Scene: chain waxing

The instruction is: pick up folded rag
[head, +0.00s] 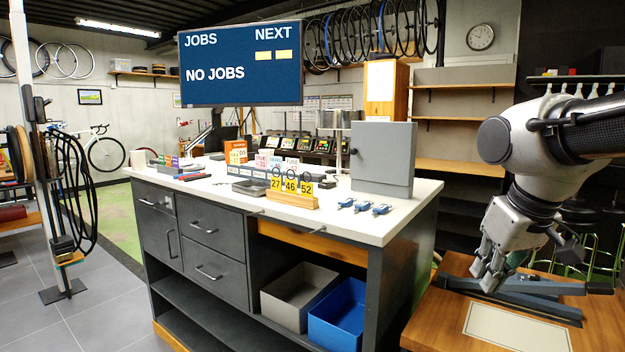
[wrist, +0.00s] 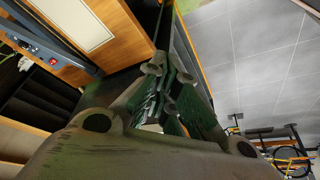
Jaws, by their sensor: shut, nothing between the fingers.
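My gripper (head: 484,278) hangs at the right in the head view, fingers down, over the wooden bench with the dark clamp-like tool. Its fingers are shut and empty. In the wrist view the gripper (wrist: 165,95) fills the middle, with the bench, dark shelves and grey floor tiles beyond it. I cannot make out a folded rag in either view. A small greenish patch shows behind the gripper in the head view, but I cannot tell what it is.
The wooden bench (head: 590,318) carries a blue-grey tool (head: 535,296) and a pale sheet (head: 515,330). The white-topped counter (head: 370,222) holds a grey cabinet (head: 383,160), number tags (head: 291,188) and blue items (head: 364,207). A grey bin (head: 297,298) and blue bin (head: 338,318) sit below.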

